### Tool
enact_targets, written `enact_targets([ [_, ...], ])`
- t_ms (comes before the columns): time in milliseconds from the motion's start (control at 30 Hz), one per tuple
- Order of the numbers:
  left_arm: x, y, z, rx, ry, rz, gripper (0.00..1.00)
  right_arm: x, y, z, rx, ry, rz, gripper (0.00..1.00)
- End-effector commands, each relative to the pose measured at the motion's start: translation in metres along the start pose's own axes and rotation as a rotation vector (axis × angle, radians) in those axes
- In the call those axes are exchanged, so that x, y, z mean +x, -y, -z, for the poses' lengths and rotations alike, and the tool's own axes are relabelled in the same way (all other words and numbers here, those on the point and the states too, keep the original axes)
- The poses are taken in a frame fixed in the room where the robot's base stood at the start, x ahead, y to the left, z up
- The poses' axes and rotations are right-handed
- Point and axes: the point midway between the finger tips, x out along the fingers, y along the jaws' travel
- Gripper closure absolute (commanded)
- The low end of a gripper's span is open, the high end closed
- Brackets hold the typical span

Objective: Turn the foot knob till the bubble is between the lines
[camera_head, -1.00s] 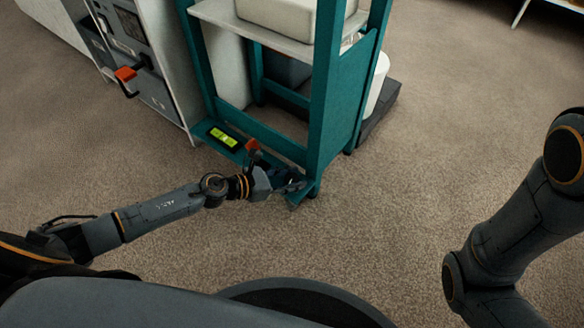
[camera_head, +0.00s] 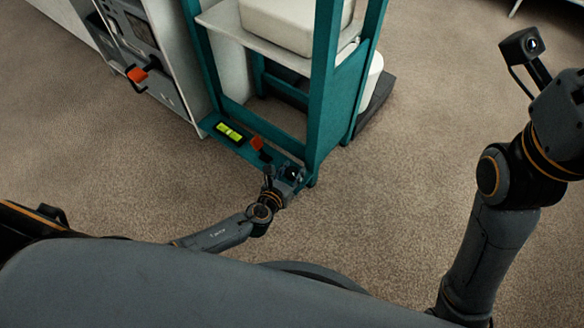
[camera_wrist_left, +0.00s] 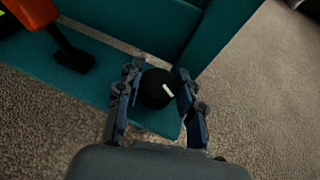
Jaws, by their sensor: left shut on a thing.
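The spirit level (camera_head: 229,133) is a yellow-green vial in a black housing on the teal stand's low front shelf; the bubble is too small in the head view to place against the lines. A corner of it shows at the upper left of the left wrist view. The foot knob (camera_wrist_left: 154,88) is round and black with a white mark, at the corner of the teal shelf (camera_wrist_left: 98,75). My left gripper (camera_wrist_left: 157,94) is shut on the knob, one finger on each side. In the head view my left gripper (camera_head: 291,174) hides the knob.
A red-orange handle with a black base (camera_head: 258,144) stands on the shelf between the level and my left gripper. Teal posts (camera_head: 326,90) rise beside the gripper. A grey-white cabinet (camera_head: 178,60) stands at the left. Carpet (camera_head: 400,200) is clear at the right.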

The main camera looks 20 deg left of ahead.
Motion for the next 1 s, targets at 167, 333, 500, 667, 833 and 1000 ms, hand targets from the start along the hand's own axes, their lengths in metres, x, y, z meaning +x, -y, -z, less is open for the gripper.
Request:
enact_targets([
  [167, -0.0001, 0.0006, -0.0001, -0.014, 0.0, -0.031, 0.94, -0.0012, -0.0005, -0.0017, 0.001, 0.01, -0.003, 0.6],
  [333, 0.0003, 0.0, 0.0003, -0.016, 0.0, -0.039, 0.94, -0.0021, -0.0006, -0.0021, 0.002, 0.012, -0.004, 0.6],
  [500, 0.0004, -0.0001, 0.0003, -0.016, 0.0, -0.039, 0.94, -0.0022, -0.0005, -0.0022, 0.002, 0.012, -0.004, 0.6],
  [667, 0.0005, -0.0002, 0.0001, -0.016, 0.0, -0.039, 0.53, -0.0023, -0.0005, -0.0022, 0.002, 0.012, -0.004, 0.6],
  [833, 0.0005, -0.0002, 0.0, -0.016, 0.0, -0.039, 0.39, -0.0022, -0.0005, -0.0023, 0.002, 0.013, -0.004, 0.6],
  [1000, 0.0004, -0.0002, -0.0003, -0.016, 0.001, -0.039, 0.39, -0.0021, -0.0006, -0.0017, 0.001, 0.011, -0.003, 0.6],
])
